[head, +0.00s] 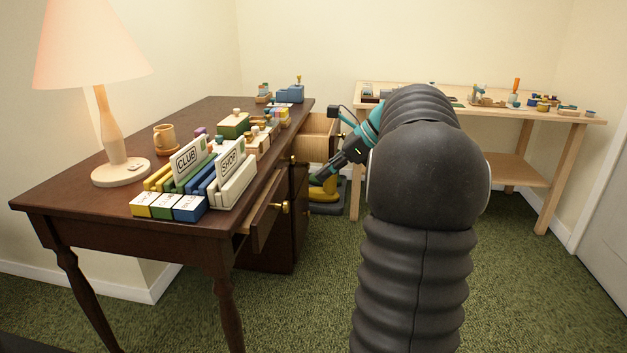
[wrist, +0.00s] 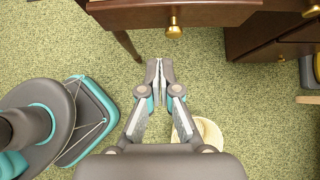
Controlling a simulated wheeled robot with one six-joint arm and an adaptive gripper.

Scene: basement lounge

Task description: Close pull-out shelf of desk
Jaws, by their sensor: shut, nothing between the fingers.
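The dark brown desk (head: 235,108) stands at the left. A dark pull-out part with a brass knob (head: 284,207) sticks out under the near part of its top edge; I take this for the shelf. In the wrist view its dark front (wrist: 215,15) and brass knob (wrist: 174,28) are at the top. My gripper (head: 318,178) is in front of the desk's side. In the wrist view my gripper (wrist: 160,62) is shut and empty, with its fingertips apart from the front and a little left of the knob in the picture.
A dark cabinet (wrist: 265,45) stands at the right in the wrist view. A workbench (head: 480,108) is behind. A pale round thing (wrist: 208,132) is partly hidden by my gripper.

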